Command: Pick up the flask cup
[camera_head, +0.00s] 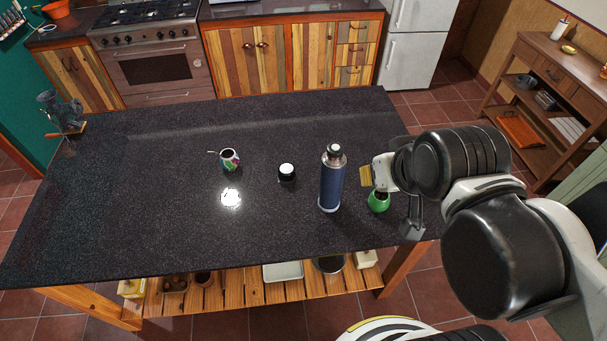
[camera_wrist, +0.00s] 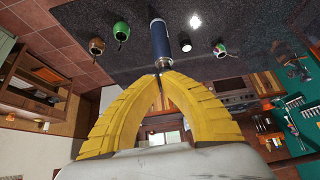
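A small black cup with a pale top, which I take to be the flask cup (camera_head: 287,173), stands on the dark counter left of the blue flask (camera_head: 331,182). In the wrist view the cup (camera_wrist: 186,46) is beside the flask (camera_wrist: 159,40). The flask is upright with a silver and black top. My gripper (camera_head: 366,177) is right of the flask and apart from the cup. In the wrist view its yellow fingers (camera_wrist: 161,75) meet at the tips, with nothing seen between them; the tips overlap the flask's top end in that picture.
A green pot (camera_head: 378,201) stands close below my gripper. A colourful mate cup with a straw (camera_head: 229,159) is left of the flask cup. A hand grinder (camera_head: 62,112) sits at the far left edge of the counter (camera_head: 120,215). The counter's left half is mostly clear.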

